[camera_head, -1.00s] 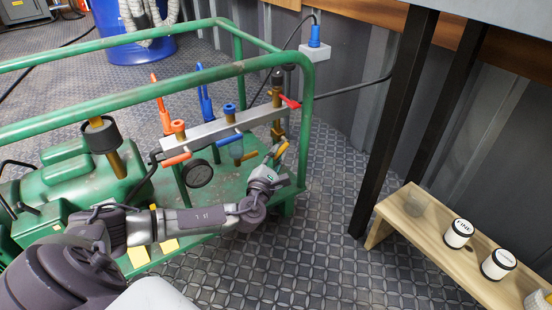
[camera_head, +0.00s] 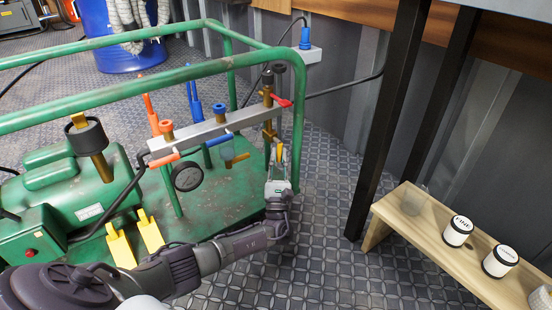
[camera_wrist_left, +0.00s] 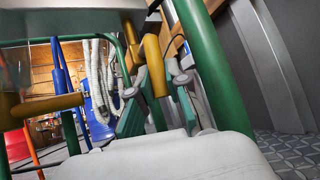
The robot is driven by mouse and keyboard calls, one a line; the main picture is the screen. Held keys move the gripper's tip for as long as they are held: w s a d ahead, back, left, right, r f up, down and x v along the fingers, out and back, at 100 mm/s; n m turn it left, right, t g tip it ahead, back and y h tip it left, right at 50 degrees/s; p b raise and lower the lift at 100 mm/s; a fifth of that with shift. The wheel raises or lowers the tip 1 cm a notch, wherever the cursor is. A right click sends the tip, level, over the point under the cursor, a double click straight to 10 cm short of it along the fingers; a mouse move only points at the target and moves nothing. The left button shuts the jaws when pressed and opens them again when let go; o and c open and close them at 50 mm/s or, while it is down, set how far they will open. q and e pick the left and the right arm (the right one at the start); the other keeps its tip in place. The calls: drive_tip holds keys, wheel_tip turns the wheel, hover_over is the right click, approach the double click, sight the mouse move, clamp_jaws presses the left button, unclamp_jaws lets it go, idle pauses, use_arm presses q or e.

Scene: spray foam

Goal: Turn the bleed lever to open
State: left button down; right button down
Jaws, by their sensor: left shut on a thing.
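A green frame (camera_head: 250,72) carries a grey manifold bar (camera_head: 210,131) with several coloured valves. At its right end a brass fitting (camera_head: 268,125) has a red lever (camera_head: 284,102) and, below it, a yellow lever (camera_head: 279,152) hanging nearly upright. My left gripper (camera_head: 279,168) is shut on this yellow lever from below. In the left wrist view the yellow lever (camera_wrist_left: 154,66) stands slightly tilted between the fingers of my left gripper (camera_wrist_left: 158,103). Another yellow lever (camera_wrist_left: 52,104) lies level at the left there. No label marks which lever is the bleed lever. My right gripper is not in view.
A green frame post (camera_wrist_left: 212,65) stands close to the right of the fingers. A black gauge (camera_head: 187,177) hangs under the bar. Patterned floor between is clear.

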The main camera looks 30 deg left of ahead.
use_arm(q)
drive_tip(key=shift+w+d+n+y, duration=0.15)
drive_tip(key=shift+w+n+y, duration=0.05)
drive_tip(key=shift+n+y, duration=0.6)
drive_tip(key=shift+n+g, duration=0.3)
drive_tip(key=c, duration=1.1)
unclamp_jaws()
drive_tip(key=shift+c, duration=0.2)
